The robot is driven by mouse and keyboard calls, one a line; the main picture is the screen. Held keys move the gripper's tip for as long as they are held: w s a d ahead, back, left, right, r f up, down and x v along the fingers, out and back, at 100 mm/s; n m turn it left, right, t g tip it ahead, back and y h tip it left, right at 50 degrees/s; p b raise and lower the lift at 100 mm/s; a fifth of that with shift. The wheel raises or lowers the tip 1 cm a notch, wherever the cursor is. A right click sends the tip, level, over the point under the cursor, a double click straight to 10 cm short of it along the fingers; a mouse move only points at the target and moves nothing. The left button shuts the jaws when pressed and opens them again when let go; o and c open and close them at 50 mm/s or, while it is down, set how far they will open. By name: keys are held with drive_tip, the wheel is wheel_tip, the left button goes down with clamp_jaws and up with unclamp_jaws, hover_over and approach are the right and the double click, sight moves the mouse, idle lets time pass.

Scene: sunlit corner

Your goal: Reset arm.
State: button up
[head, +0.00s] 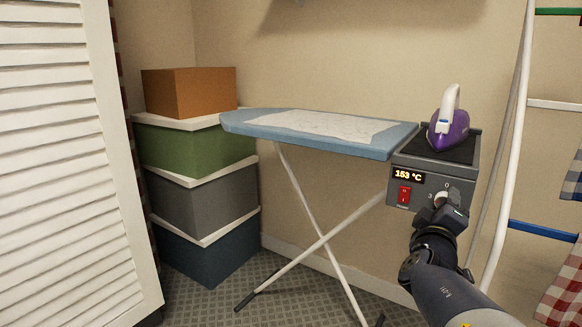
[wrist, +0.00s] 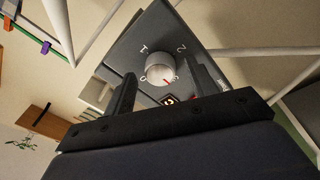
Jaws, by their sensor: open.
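My gripper (head: 448,213) is in front of the grey control box (head: 472,165) at the right end of the ironing board. In the wrist view its two dark fingers are apart, one on each side of the round pale knob (wrist: 159,67). I cannot tell whether they touch it. A red mark on the knob's edge points towards the 3. The box's display (head: 408,176) reads 153 °C, and a red switch (head: 404,195) sits below it. A purple and white iron (head: 448,130) rests on the box's dark top.
The blue ironing board (head: 390,146) with a pale cloth (head: 320,126) stands on crossed white legs. Stacked lidded boxes (head: 200,205) and an orange box (head: 188,92) stand in the corner. A white louvred door (head: 60,160) is at left, a drying rack (head: 508,140) at right.

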drive_tip(key=shift+r+n+g+y, duration=0.15)
drive_tip(key=shift+n+y, duration=0.25)
drive_tip(key=shift+n, duration=3.8)
drive_tip(key=shift+r+n+g+y, duration=0.1)
drive_tip(key=shift+n+g+y, duration=0.25)
drive_tip(key=shift+n, duration=3.85)
